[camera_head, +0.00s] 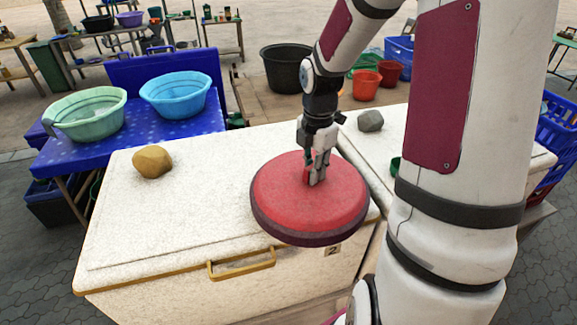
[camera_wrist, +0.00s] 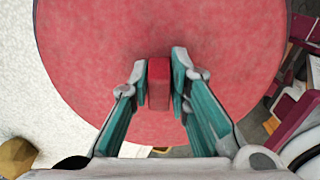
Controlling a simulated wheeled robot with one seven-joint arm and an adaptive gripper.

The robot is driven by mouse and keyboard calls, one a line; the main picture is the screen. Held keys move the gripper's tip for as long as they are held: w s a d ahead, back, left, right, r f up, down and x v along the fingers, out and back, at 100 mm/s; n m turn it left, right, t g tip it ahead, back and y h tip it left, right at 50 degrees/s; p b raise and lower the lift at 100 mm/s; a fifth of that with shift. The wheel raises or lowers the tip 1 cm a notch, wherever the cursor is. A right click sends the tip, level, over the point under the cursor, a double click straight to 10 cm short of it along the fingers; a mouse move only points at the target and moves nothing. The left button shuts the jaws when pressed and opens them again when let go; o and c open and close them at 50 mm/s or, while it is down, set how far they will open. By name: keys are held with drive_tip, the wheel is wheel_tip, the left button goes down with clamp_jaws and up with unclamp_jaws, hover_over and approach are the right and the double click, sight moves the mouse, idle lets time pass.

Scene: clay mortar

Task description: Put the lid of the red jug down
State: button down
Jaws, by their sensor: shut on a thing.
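The red lid (camera_head: 280,190) is a wide round disc with a dark rim. In the head view it is over the front right part of a white chest top, near its front edge. I cannot tell whether it touches the chest. My gripper (camera_head: 318,178) is above the lid and shut on its red handle. In the wrist view, my gripper (camera_wrist: 159,85) has its two fingers on either side of the handle block (camera_wrist: 158,84), and the lid (camera_wrist: 90,50) fills most of the picture. The jug itself is not seen in either view.
The white chest (camera_head: 150,225) has a tan stone (camera_head: 153,161) at its back left and clear room on its left half. A second white chest (camera_head: 390,130) at the right bears a grey stone (camera_head: 370,121). A blue table (camera_head: 185,125) with two basins stands behind left.

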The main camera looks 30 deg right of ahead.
drive_tip(key=shift+a, duration=0.15)
drive_tip(key=w+d, duration=0.1)
drive_tip(key=w, duration=0.4)
drive_tip(key=w+d+f, duration=0.1)
drive_tip(key=w+d, duration=0.1)
drive_tip(key=w, duration=0.3)
drive_tip(key=w+d+b, duration=0.1)
drive_tip(key=w, duration=0.4)
drive_tip(key=shift+d+f, duration=0.15)
drive_tip(key=shift+f, duration=0.15)
drive_tip(key=shift+f+p, duration=0.45)
drive_tip(key=shift+f, duration=1.25)
drive_tip(key=shift+f, duration=0.15)
drive_tip(key=c, duration=1.8)
unclamp_jaws()
drive_tip(key=o, duration=0.3)
